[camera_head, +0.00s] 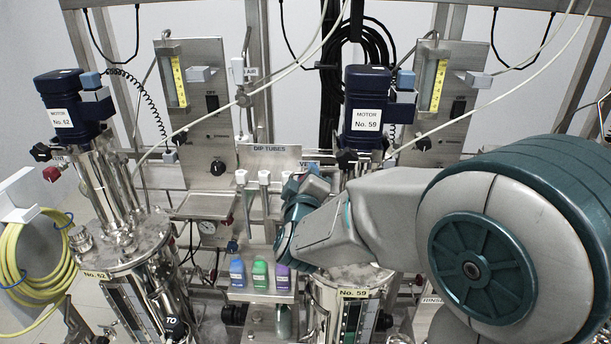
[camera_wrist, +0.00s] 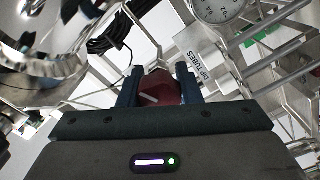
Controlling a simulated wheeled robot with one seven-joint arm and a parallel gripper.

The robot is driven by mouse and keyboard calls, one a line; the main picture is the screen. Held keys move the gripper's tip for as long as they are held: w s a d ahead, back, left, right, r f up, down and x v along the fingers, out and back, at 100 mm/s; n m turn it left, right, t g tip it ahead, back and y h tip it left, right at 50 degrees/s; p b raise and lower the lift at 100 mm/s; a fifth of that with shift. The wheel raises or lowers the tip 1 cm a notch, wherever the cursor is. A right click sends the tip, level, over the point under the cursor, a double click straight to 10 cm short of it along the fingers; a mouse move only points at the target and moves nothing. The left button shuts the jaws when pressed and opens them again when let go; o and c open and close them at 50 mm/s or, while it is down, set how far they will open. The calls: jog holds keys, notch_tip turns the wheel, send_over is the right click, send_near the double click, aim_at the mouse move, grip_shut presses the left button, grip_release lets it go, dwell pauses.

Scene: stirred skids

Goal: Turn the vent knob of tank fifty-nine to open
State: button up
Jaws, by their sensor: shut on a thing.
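Tank fifty-nine (camera_head: 345,300) stands right of centre, with a "No. 59" plate at its rim and a blue motor (camera_head: 367,112) marked "No. 59" above it. My gripper (camera_wrist: 159,78) is shut on a dark red knob (camera_wrist: 162,90) in the wrist view, with one blue finger on each side. A slanted white mark shows on the knob's face. In the head view my wrist covers the far left part of the tank top, and the knob and fingertips are hidden. A label beginning "VE" (camera_head: 307,164) shows partly just behind my wrist. The open and shut marks are not visible.
Tank sixty-two (camera_head: 135,255) and its motor (camera_head: 72,108) stand at left. Small blue, green and purple bottles (camera_head: 260,274) sit close below my wrist. A "DIP TUBES" sign (camera_head: 270,149) and upright tubes stand behind. A yellow hose (camera_head: 35,265) hangs at far left.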

dwell(0.4)
jog(key=o, duration=1)
jog(key=shift+s, duration=0.15)
jog(key=shift+s+a+b, duration=0.15)
jog(key=shift+s+b, duration=0.7)
jog(key=shift+s, duration=2.55)
jog(key=shift+s+a+b, duration=0.1)
jog(key=shift+s+b, duration=0.75)
jog(key=shift+s, duration=2.55)
